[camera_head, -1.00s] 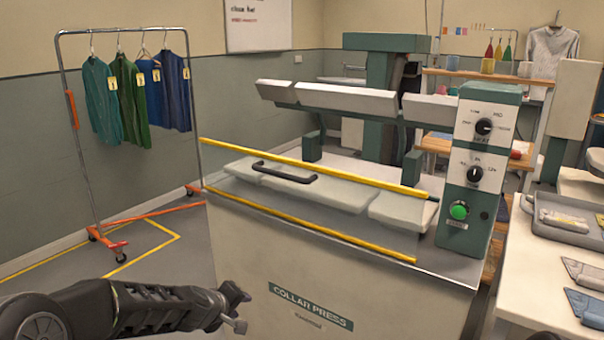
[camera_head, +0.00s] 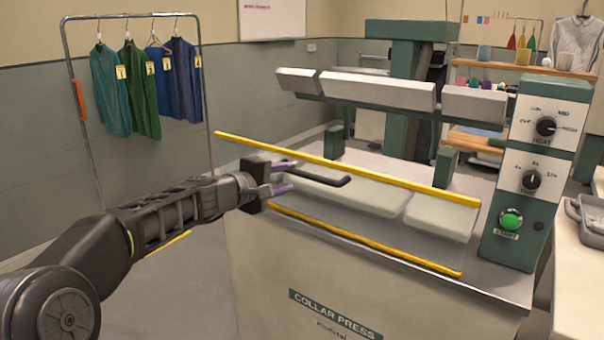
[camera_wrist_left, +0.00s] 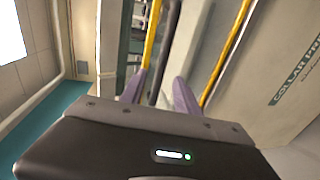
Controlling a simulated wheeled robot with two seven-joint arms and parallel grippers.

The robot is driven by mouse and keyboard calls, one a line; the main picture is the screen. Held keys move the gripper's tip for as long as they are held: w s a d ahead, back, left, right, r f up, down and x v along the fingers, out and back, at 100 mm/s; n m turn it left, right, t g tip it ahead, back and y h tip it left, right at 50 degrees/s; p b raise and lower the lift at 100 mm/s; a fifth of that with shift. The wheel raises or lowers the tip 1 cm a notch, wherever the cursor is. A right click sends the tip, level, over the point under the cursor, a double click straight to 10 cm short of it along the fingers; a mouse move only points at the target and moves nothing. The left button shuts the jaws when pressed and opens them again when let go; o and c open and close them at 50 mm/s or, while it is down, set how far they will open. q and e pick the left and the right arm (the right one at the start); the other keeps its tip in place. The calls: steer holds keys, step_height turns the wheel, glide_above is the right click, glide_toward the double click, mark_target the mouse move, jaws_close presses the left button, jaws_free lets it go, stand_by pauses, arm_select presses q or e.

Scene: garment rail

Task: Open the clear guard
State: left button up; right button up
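The clear guard (camera_head: 385,223) is a see-through panel with yellow bars along its upper and lower edges. It sits across the front of the collar press (camera_head: 420,295), over the pale pads. Its black handle (camera_head: 332,181) shows in the head view, its left part partly hidden by my gripper. My left gripper (camera_head: 283,177) is at the handle's left end, its purple-tipped fingers apart. In the left wrist view the fingers (camera_wrist_left: 160,90) are open, with the dark handle (camera_wrist_left: 167,55) running between and beyond them. I cannot tell whether they touch it. My right gripper is not in view.
A control box (camera_head: 531,170) with two dials and a green button stands at the press's right end. The pale upper press bar (camera_head: 378,92) is raised above the pads. A garment rail (camera_head: 130,16) with several shirts stands at the left. A worktable is at the right.

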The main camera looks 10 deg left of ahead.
mark_target(299, 174)
arm_select(q)
steer(key=p+x, duration=0.1)
steer(key=x, duration=0.6)
steer(key=shift+f+p, duration=0.1)
steer(key=shift+p, duration=0.25)
steer(key=shift+c, duration=0.2)
jaws_close()
stand_by(0.9)
